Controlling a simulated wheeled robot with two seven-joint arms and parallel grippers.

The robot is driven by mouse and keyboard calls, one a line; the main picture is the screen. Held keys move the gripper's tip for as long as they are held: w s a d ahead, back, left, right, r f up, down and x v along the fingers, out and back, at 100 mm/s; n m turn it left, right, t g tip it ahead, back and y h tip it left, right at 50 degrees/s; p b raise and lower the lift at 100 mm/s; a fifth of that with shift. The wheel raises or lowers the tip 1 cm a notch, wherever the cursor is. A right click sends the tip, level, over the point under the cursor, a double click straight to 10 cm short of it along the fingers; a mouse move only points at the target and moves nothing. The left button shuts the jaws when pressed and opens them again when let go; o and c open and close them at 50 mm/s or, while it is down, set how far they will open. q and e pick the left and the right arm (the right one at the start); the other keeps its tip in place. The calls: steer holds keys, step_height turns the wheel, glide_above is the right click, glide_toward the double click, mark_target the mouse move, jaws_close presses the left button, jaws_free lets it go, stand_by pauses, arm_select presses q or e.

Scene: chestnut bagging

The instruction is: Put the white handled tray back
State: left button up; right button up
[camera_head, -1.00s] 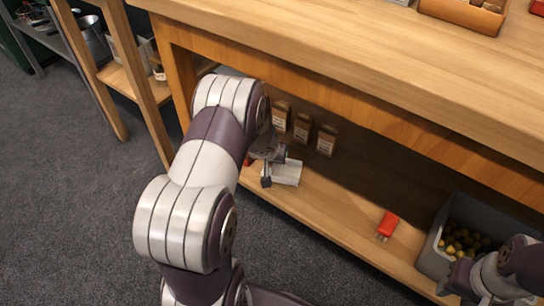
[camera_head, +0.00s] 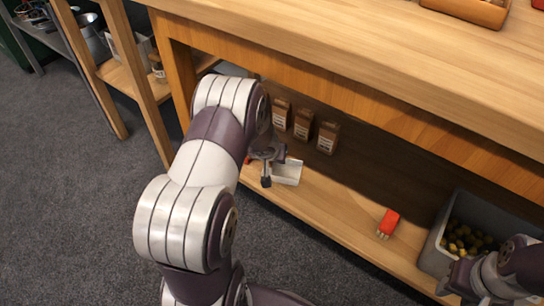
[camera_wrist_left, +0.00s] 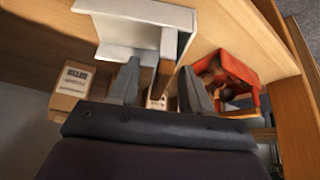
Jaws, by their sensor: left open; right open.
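The white tray (camera_head: 288,173) rests on the lower shelf, its hollow side showing in the head view. In the left wrist view it is at the top (camera_wrist_left: 135,28), with a brown handle (camera_wrist_left: 164,76) between my fingers. My left gripper (camera_head: 267,168) is open at the tray's left side; its two fingers (camera_wrist_left: 158,90) stand apart around the handle. I cannot tell whether either finger touches it. My right gripper (camera_head: 452,280) is at the lower right, open, by the front of the grey bin. My left arm hides part of the shelf.
Several brown bags (camera_head: 303,125) stand behind the tray. A red brush-like item (camera_head: 389,222) lies right of it, then a grey bin (camera_head: 434,245) of chestnuts. A red box (camera_wrist_left: 238,72) with brown contents is near the left gripper.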

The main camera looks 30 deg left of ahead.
arm_select(q)
steer(key=p+v, duration=0.6)
steer(key=v, duration=0.6)
steer(key=shift+r, duration=0.35)
